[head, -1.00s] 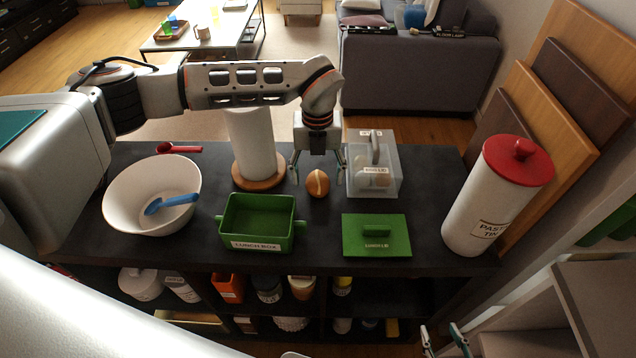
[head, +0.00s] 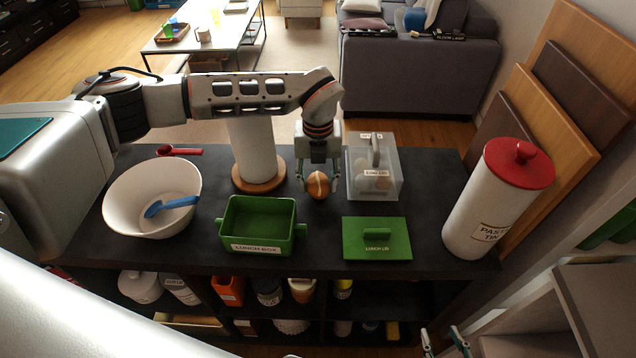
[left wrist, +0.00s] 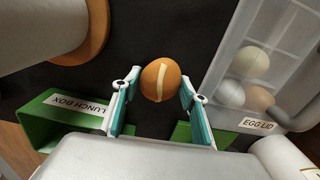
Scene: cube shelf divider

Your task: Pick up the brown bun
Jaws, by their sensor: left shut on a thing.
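The brown bun (head: 318,186) is a small round orange-brown thing with a pale stripe on top. It is on the dark counter behind the green lid, and it also shows in the left wrist view (left wrist: 160,82). My left gripper (head: 319,180) reaches down over it with one finger on each side and is shut on it. In the left wrist view the teal-padded fingertips (left wrist: 159,86) flank the bun. Whether its underside touches the counter is hidden. My right gripper (head: 444,341) shows only its fingertips at the bottom right, apart and empty, far from the bun.
A green lunch box (head: 257,243) stands front left of the bun, and its green lid (head: 376,251) lies front right. A clear egg box (head: 388,188) is close on the right. A white roll on a wooden base (head: 258,185) stands close on the left.

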